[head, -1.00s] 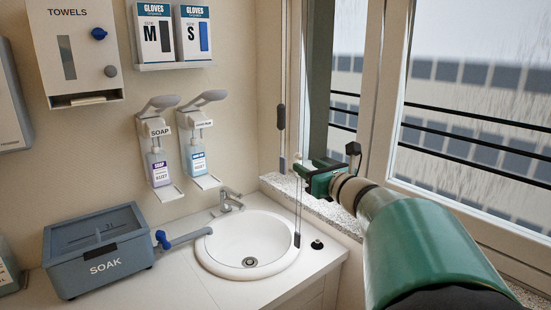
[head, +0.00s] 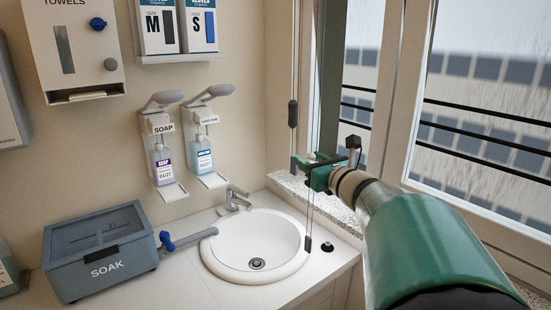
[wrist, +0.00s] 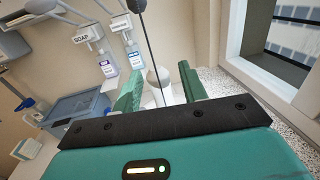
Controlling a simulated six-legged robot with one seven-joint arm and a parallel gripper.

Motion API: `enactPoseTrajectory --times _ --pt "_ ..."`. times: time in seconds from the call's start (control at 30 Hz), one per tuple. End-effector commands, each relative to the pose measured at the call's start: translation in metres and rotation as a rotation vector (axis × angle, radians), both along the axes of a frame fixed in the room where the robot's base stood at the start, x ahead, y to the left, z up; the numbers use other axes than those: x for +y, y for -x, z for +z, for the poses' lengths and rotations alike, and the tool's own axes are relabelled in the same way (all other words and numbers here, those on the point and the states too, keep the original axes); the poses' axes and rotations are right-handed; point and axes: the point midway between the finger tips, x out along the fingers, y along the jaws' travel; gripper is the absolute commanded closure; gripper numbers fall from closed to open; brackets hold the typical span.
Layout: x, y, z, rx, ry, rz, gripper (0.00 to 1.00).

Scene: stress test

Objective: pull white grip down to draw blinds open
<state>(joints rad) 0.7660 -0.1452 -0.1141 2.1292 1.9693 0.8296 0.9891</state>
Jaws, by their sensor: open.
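A white grip (wrist: 160,85) hangs on a dark cord in the wrist view. It shows between the two green fingers of my gripper (wrist: 161,90). The fingers are apart, one on each side of it in the picture; I cannot tell whether either touches it. In the head view my gripper (head: 302,165) is by the hanging cords at the window corner. A small pale bit of the white grip (head: 311,156) shows there, mostly hidden. A dark grip (head: 293,112) hangs higher, and another dark weight (head: 308,245) hangs low by the sink.
The window frame (head: 402,95) and speckled sill (head: 330,208) are close to my arm on the right. The sink (head: 255,247) with its tap (head: 234,199) lies below. Soap dispensers (head: 163,150) and a blue-grey SOAK box (head: 98,250) are at left.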

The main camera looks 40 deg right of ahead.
Motion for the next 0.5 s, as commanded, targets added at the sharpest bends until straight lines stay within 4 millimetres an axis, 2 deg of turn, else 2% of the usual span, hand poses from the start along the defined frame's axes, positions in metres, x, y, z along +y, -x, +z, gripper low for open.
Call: enactPoseTrajectory --times 0.33,0.37,0.5 --pt "0.0013 0.0019 -0.0008 0.001 -0.001 0.0 0.58" --pt "0.0013 0.002 -0.0007 0.001 -0.001 0.0 0.62" --pt "0.0013 0.002 -0.0007 0.001 -0.001 0.0 0.89"
